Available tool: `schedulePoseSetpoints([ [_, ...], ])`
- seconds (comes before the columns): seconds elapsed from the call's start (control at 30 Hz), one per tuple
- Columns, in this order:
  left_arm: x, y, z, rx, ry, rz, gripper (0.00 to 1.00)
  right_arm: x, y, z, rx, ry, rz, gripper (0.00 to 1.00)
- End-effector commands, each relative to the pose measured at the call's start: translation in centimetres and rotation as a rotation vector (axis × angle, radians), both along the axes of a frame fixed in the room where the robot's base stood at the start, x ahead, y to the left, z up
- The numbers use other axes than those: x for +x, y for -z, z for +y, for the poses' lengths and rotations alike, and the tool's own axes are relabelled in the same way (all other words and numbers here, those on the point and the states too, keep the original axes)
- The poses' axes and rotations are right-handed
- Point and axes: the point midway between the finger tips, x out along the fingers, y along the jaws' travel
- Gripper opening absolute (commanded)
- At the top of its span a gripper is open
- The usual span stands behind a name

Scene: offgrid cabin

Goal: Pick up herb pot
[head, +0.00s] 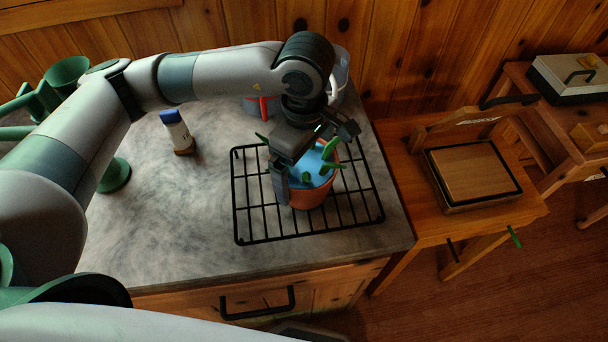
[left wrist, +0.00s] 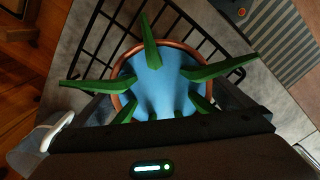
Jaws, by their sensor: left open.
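The herb pot (head: 310,195) is a terracotta pot with a blue top and several green leaves, standing upright on a black wire rack (head: 255,240) on the grey counter. My left gripper (head: 310,175) is over the pot from above, its fingers apart on either side of the pot's upper part. In the left wrist view the herb pot (left wrist: 152,48) shows from above, with its orange rim and leaves, and the gripper body hides its lower part. I cannot tell whether the fingers touch the pot. My right gripper is not in view.
A white bottle with a blue cap (head: 177,130) stands left of the rack. A grey container with a red part (head: 263,106) and a clear container (head: 340,72) stand behind. A wooden table with a framed board (head: 475,172) is at right. The counter's front left is clear.

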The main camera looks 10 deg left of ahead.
Motion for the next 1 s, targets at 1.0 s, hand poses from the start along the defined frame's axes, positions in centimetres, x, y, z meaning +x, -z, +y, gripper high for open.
schedulePoseSetpoints([
  [1.0,-0.2,4.0,0.1,0.001,0.0,0.0,0.67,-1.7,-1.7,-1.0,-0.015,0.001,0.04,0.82],
])
